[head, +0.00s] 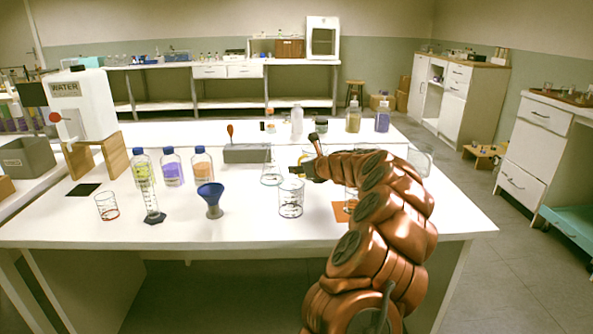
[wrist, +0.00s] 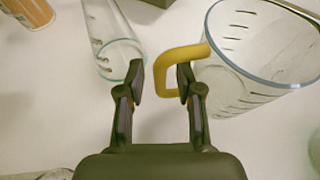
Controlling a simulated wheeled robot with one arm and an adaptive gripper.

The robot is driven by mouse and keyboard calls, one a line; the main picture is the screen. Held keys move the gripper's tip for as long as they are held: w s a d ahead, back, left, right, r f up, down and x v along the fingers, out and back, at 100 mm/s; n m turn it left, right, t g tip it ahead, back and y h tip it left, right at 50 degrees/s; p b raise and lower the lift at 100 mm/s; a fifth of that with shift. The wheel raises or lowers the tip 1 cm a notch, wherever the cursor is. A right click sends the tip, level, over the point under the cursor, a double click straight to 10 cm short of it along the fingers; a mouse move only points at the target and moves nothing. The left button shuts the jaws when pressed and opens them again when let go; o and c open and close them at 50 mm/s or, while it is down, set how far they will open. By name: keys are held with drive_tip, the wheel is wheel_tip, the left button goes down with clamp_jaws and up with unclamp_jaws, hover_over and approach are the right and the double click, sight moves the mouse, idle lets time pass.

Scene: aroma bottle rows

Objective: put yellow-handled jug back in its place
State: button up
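The yellow-handled jug (wrist: 250,60) is a wide clear glass vessel with dark marks, at the upper right of the wrist view. Its yellow handle (wrist: 172,54) points toward my gripper (wrist: 160,82). My gripper is open. The handle's outer bar lies between the fingertips, and the right finger is at the handle's opening. I see no grip on it. In the head view my gripper (head: 303,172) is low over the table among glass vessels, partly hidden by my arm. Which glass there is the jug I cannot tell.
A clear glass cylinder (wrist: 112,45) stands close by the left finger. The white table (head: 255,227) also holds a marked beaker (head: 291,199), a blue funnel (head: 211,198), several blue-capped bottles (head: 173,168), an orange mat (head: 340,212) and a black mat (head: 83,190).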

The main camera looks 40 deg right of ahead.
drive_tip(key=p+v, duration=0.2)
drive_tip(key=v, duration=0.9)
drive_tip(key=shift+s+r, duration=0.2)
drive_tip(key=shift+s, duration=0.15)
